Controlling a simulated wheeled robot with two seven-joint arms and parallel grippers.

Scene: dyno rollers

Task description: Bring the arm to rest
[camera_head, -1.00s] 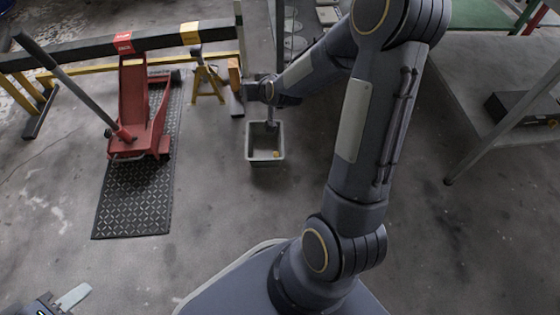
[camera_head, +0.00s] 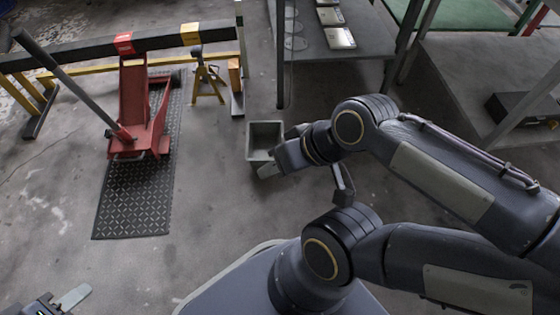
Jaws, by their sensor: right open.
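My right arm is folded back at the right of the view, its elbow toward the lower right. Its gripper (camera_head: 272,165) is open, just in front of the small grey bin (camera_head: 264,124), and overlaps the bin's lower right part in the picture. I see nothing held between its fingers. The inside of the bin is partly hidden by the gripper. My left gripper (camera_head: 68,300) shows only in part at the bottom left corner, with one pale finger in sight, so its opening cannot be told.
A red floor jack (camera_head: 140,120) stands on a black patterned mat (camera_head: 135,205) at left. Grey tables (camera_head: 470,75) fill the right. The floor between mat and bin is clear.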

